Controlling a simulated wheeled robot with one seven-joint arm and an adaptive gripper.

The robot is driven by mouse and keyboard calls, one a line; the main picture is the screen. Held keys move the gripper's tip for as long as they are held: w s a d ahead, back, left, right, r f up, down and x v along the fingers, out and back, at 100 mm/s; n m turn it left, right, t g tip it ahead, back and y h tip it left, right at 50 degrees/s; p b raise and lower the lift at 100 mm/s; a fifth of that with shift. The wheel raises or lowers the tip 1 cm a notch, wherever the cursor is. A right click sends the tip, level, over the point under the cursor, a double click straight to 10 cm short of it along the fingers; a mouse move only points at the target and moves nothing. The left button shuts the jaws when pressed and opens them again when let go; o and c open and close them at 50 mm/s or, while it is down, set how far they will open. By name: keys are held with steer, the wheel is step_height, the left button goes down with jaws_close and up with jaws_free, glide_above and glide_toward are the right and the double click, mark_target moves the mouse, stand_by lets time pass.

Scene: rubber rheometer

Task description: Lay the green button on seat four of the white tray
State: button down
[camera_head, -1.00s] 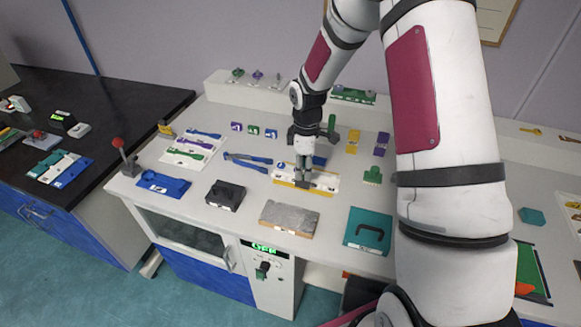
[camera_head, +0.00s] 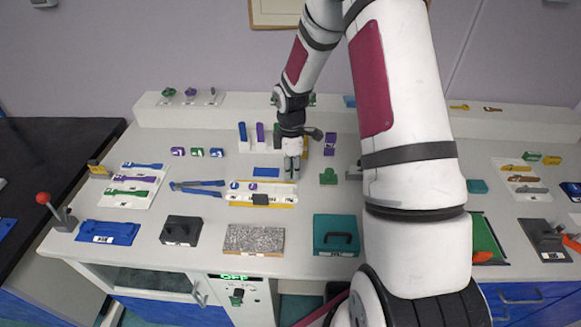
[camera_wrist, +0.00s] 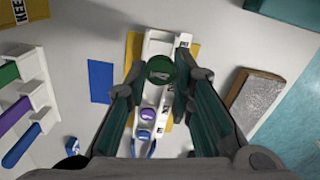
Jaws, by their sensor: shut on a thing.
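The green button (camera_wrist: 160,70) is round and sits between the fingertips of my gripper (camera_wrist: 160,82) in the wrist view. My gripper (camera_head: 291,176) is shut on it near the right end of the white tray in the head view. The white tray (camera_head: 272,189) lies on a yellow base. A blue button (camera_head: 234,185) and a purple button (camera_head: 252,186) sit on its left part. In the wrist view the green button overlaps the tray's far part, beyond the purple button (camera_wrist: 147,115) and blue button (camera_wrist: 144,134). The seat beneath it is hidden, and its height is unclear.
A flat blue piece (camera_head: 266,172) lies behind the tray. Blue-handled pliers (camera_head: 198,187) lie to the left. A grey speckled block (camera_head: 254,239) and a teal case (camera_head: 336,235) stand in front. A green piece (camera_head: 328,176) lies to the right.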

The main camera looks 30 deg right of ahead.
mark_target(290, 190)
steer(key=shift+f+b, duration=0.6)
steer(key=shift+f, duration=1.9)
steer(key=shift+f, duration=0.65)
steer(key=c, duration=1.3)
jaws_free()
step_height(290, 190, up, 12)
